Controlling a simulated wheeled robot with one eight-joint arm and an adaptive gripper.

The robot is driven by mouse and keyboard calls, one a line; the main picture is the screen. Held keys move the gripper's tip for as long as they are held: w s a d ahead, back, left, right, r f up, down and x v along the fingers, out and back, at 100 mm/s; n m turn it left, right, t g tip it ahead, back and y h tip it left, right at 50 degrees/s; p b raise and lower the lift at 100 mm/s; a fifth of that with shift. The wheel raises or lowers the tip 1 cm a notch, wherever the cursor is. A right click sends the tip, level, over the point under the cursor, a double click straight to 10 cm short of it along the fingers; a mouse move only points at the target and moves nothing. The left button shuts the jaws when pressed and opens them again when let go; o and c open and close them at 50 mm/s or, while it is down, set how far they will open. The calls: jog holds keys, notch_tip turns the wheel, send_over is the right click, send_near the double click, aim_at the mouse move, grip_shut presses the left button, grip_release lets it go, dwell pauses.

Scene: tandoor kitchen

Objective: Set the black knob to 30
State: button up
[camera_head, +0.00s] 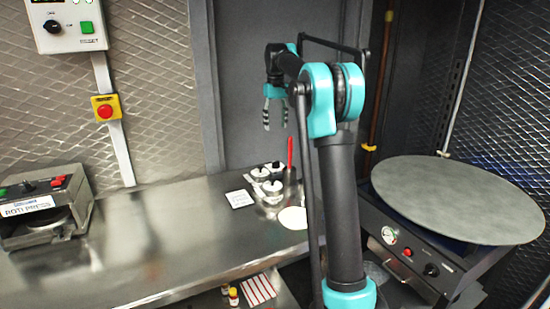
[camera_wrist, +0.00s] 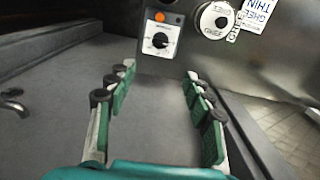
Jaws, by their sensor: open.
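In the wrist view a black knob (camera_wrist: 160,40) sits on a white dial plate with scale marks, below an orange light. Its numbers are too small to read, so I cannot tell its setting. My gripper (camera_wrist: 155,92) is open, with its green-padded fingers spread to either side and nothing between them. The knob lies beyond the fingertips, near the middle, untouched. In the head view my gripper (camera_head: 275,112) hangs fingers down above the far part of the counter. Other black knobs show on the wall box (camera_head: 52,27) and on the griddle's front (camera_head: 431,269).
The steel counter (camera_head: 160,235) is mostly clear. A roti press (camera_head: 45,210) stands at left, and small pots (camera_head: 268,185) stand near the back. A large round griddle plate (camera_head: 460,197) is at right. A round labelled lid (camera_wrist: 215,20) is beside the knob's panel.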

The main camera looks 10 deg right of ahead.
aim_at(276, 164)
notch_tip(276, 164, down, 16)
jog(key=shift+r, duration=0.15)
dwell(0.3)
jog(key=c, duration=1.2)
